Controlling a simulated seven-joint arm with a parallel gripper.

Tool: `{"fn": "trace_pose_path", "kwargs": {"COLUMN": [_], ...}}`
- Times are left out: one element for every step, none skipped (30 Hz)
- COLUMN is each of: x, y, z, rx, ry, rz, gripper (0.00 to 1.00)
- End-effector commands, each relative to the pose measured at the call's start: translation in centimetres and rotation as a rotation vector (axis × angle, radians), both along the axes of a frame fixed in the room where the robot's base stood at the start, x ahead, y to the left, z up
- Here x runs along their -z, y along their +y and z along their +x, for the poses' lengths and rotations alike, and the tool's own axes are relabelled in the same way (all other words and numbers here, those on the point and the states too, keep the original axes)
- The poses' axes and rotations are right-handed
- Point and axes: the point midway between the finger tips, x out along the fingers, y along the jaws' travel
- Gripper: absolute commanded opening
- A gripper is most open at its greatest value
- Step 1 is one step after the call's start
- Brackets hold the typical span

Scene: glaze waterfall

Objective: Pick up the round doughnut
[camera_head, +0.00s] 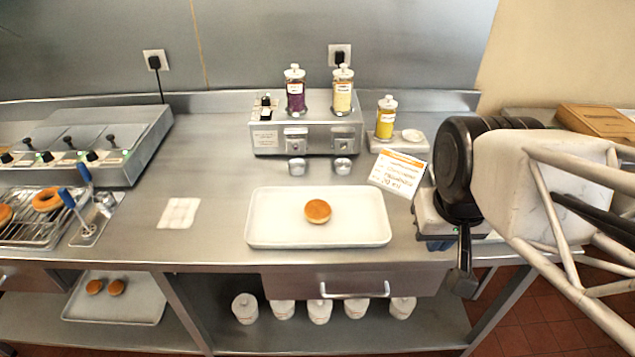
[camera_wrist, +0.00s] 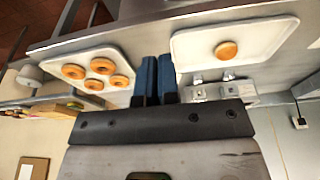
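The round doughnut (camera_head: 317,211) is golden brown with a pale band round its side and no hole. It lies near the middle of a white rectangular tray (camera_head: 271,228) on the steel counter. In the wrist view the same doughnut (camera_wrist: 225,50) lies on its tray (camera_wrist: 190,49), to the right of my gripper. My gripper (camera_wrist: 156,62) shows two blue fingers close side by side, apparently shut, with nothing visible between them. It is apart from the doughnut.
Another tray (camera_wrist: 95,54) holds several ring doughnuts in the wrist view.

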Motion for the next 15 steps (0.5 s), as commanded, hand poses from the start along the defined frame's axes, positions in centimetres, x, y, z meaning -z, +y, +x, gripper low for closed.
{"fn": "trace_pose_path", "kwargs": {"x": [0.00, 0.00, 0.00, 0.00, 0.00, 0.00, 0.00, 0.00, 0.00, 0.00, 0.00, 0.00, 0.00, 0.00, 0.00], "y": [0.00, 0.00, 0.00, 0.00, 0.00, 0.00, 0.00, 0.00, 0.00, 0.00, 0.00, 0.00, 0.00, 0.00, 0.00], "z": [0.00, 0.00, 0.00, 0.00, 0.00, 0.00, 0.00, 0.00, 0.00, 0.00, 0.00, 0.00, 0.00, 0.00, 0.00], "rx": [0.000, 0.000, 0.000, 0.000, 0.000, 0.000, 0.000, 0.000, 0.000, 0.000, 0.000, 0.000, 0.000, 0.000, 0.000], "ry": [0.000, 0.000, 0.000, 0.000, 0.000, 0.000, 0.000, 0.000, 0.000, 0.000, 0.000, 0.000, 0.000, 0.000, 0.000], "rz": [0.000, 0.000, 0.000, 0.000, 0.000, 0.000, 0.000, 0.000, 0.000, 0.000, 0.000, 0.000, 0.000, 0.000, 0.000], "gripper": [0.11, 0.15, 0.21, 0.26, 0.31, 0.37, 0.41, 0.46, 0.52, 0.57, 0.61, 0.67, 0.72, 0.77, 0.83]}}
